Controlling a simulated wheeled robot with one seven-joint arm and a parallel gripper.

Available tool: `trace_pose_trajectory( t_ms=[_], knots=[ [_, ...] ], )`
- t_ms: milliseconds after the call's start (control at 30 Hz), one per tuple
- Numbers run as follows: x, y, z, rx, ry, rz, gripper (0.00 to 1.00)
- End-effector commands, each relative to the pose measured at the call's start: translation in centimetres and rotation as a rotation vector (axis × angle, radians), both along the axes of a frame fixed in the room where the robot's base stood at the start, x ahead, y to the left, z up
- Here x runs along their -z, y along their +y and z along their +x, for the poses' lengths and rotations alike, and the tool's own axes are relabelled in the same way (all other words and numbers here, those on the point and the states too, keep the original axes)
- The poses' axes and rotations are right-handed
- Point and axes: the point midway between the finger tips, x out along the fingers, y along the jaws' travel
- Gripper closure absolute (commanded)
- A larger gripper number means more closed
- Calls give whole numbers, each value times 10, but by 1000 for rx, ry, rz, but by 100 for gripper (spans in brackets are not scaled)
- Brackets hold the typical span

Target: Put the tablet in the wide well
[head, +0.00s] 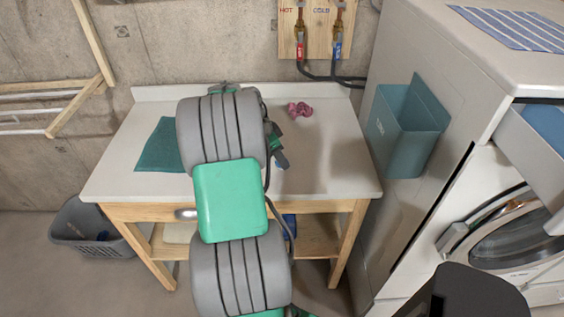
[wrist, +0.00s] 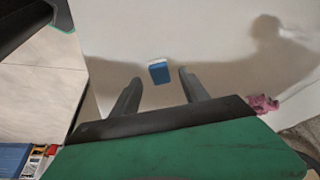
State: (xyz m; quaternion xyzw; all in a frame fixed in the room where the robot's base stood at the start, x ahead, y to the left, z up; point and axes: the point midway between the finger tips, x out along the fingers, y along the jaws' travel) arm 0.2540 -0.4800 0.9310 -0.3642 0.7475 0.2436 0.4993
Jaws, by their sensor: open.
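The tablet is a small blue block with a pale edge (wrist: 158,72), lying on the white tabletop in the wrist view. In the head view only a bit of blue (head: 279,164) shows beside my gripper. My gripper (wrist: 160,78) is open, its two fingers apart on either side of the tablet in the picture; I cannot tell how high it is above the table. In the head view my arm hides most of the gripper. The washer's drawer (head: 520,140) is pulled out at the right, with blue inside; I cannot make out a wide well in it.
The white-topped table (head: 335,170) carries a teal mat (head: 158,150) on the left and a crumpled pink cloth (head: 299,109) at the back. A teal bin (head: 408,130) hangs on the washer's side (head: 430,60). A grey basket (head: 88,230) stands on the floor at left.

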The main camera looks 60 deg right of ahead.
Motion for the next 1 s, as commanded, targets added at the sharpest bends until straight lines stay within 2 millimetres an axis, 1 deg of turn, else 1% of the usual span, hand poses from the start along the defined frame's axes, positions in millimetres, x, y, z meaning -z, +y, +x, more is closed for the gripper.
trace_pose_trajectory(
  t_ms=[67,133,333,367,900,1000],
  knots=[
    [10,-3,-3,0,2,1,47],
    [16,-5,-4,-2,0,1,47],
    [17,-6,-4,-3,-1,0,47],
    [17,-6,-4,-3,-1,0,49],
    [17,-5,-3,-4,-1,0,93],
    [17,-5,-3,-4,-1,0,100]
  ],
)
